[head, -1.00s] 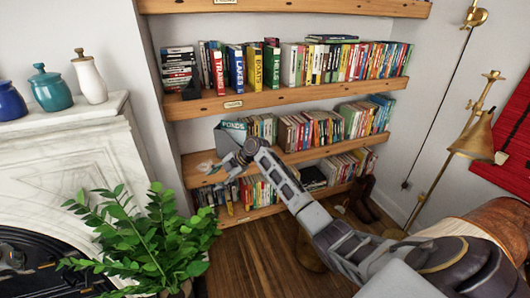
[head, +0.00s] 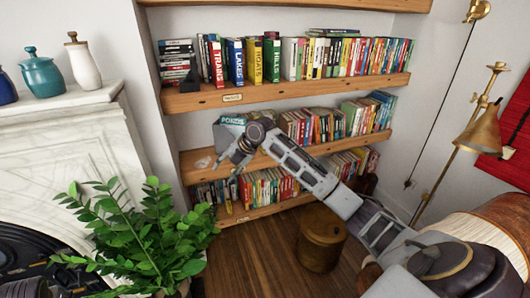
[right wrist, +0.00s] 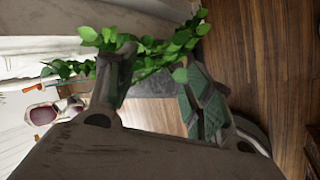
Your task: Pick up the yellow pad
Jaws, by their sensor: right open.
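I do not make out a yellow pad in either view. My right gripper (head: 226,160) is in front of the left end of the middle bookshelf (head: 202,166), its fingers pointing down and left. In the right wrist view its two fingers (right wrist: 160,92) are spread, with nothing held between them. Green leaves show beyond the fingertips there. My arm hides part of the middle and lower shelves. My left gripper is not in view.
A leafy plant (head: 140,240) stands in front of the white fireplace (head: 75,145). A round wooden stool (head: 322,240) stands on the floor below my arm. A brass lamp (head: 480,132) is at the right. Books fill much of the shelves.

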